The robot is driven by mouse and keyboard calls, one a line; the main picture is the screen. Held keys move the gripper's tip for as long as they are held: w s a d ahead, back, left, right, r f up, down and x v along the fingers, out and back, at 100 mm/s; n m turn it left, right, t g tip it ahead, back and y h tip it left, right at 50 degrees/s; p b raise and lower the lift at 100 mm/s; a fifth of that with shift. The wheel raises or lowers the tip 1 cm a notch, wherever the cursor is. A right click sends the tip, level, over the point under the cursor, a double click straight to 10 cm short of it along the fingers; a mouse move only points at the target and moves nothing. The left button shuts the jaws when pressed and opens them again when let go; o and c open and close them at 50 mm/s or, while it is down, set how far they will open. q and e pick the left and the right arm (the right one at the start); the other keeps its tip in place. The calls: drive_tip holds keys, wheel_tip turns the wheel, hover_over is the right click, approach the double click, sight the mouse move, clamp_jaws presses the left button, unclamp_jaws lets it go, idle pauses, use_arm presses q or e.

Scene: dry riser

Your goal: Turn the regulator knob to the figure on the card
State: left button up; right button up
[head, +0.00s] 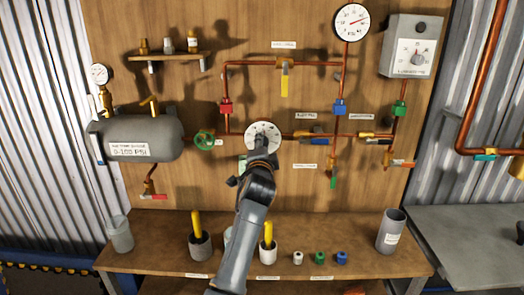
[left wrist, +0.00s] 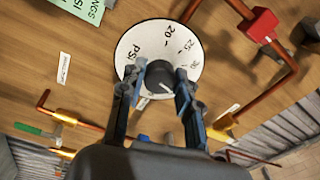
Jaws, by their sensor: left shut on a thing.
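The regulator is a round white dial (head: 263,127) on the wooden board. In the left wrist view the dial (left wrist: 135,45) shows 20, 25 and PSI, with a dark round knob (left wrist: 159,73) at its centre. A light mark shows on the knob. My left gripper (left wrist: 161,78) is shut on the knob, one finger on each side. In the head view my left gripper (head: 260,154) covers the knob and the dial's lower part. A green card (left wrist: 88,8) is cut off at the wrist view's top; its figure is not readable. My right gripper is not in view.
Copper pipes (head: 228,90) with coloured valves run around the dial. A round gauge (head: 352,22) is above right. The shelf below (head: 180,257) holds cups and small fittings.

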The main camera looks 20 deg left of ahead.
use_arm(q)
drive_tip(key=shift+f+n+b, duration=0.15)
drive_tip(key=shift+n+b, duration=0.35)
drive_tip(key=shift+n, duration=0.6)
drive_tip(key=o, duration=1.2)
drive_tip(key=shift+c, duration=0.2)
drive_tip(key=v, duration=0.7)
drive_tip(key=shift+s, duration=0.2)
